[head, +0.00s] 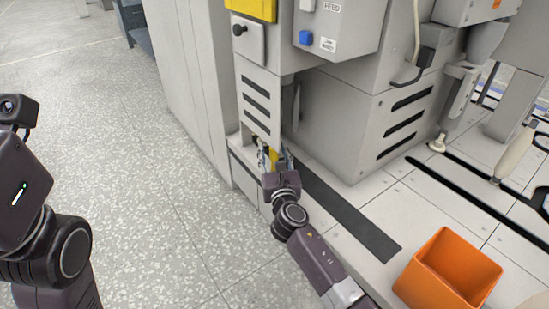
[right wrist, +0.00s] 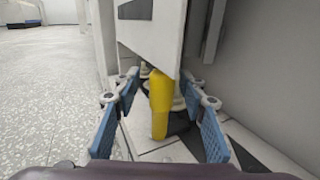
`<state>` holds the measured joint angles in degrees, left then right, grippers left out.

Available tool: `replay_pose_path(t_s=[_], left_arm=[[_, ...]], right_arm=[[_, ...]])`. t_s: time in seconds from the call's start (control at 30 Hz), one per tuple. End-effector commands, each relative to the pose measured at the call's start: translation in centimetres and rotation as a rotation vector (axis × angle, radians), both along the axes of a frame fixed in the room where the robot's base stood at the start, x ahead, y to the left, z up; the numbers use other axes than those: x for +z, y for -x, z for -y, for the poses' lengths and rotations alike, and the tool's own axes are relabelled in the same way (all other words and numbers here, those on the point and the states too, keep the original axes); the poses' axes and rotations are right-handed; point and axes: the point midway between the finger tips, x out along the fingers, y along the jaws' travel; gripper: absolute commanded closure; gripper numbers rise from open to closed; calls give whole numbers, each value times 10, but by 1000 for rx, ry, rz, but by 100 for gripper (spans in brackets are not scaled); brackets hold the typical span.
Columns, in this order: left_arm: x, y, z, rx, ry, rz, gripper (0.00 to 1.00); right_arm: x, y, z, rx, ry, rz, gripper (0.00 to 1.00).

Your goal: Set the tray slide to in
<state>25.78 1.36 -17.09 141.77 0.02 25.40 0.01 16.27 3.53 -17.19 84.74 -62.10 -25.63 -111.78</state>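A yellow handle (right wrist: 160,103), which looks like the tray slide's grip, stands near-upright below a light grey panel in the right wrist view. A small part of the yellow handle (head: 273,157) also shows in the head view, low on the machine's front. My right gripper (head: 276,162) reaches it from the front. In the right wrist view its blue-padded fingers (right wrist: 160,88) are apart, one on each side of the handle, with gaps on both sides. The slide's body and tray are not clearly visible. My left arm is at the left edge; its gripper is out of frame.
An orange bin (head: 449,270) stands on the pale worktop at the lower right. A dark strip (head: 345,212) runs along the worktop beside my right arm. The grey machine housing (head: 335,120) rises close to the right gripper. The speckled floor at left is clear.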

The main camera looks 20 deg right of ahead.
Motion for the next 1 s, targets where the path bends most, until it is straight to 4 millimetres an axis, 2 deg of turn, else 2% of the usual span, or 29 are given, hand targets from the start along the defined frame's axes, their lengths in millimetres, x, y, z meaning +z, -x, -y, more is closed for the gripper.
replay_pose_path(t_s=[0.17, 0.4, 0.6, 0.77, 1.0], left_arm=[[0, 1, 0, -1, -1, 1, 61], [1, 1, 0, -1, -1, 2, 61], [1, 1, 0, -1, 0, 3, 61], [1, 2, 0, -1, 0, 3, 61], [1, 2, 0, -1, 0, 3, 61]], right_arm=[[-2, 23, -3, 1, 1, -2, 61], [-2, 74, -10, 2, 0, -2, 61], [-1, 105, -14, 2, 0, -2, 61], [-1, 115, -15, 3, -1, -1, 61], [0, 116, -15, 2, -1, 0, 61]])
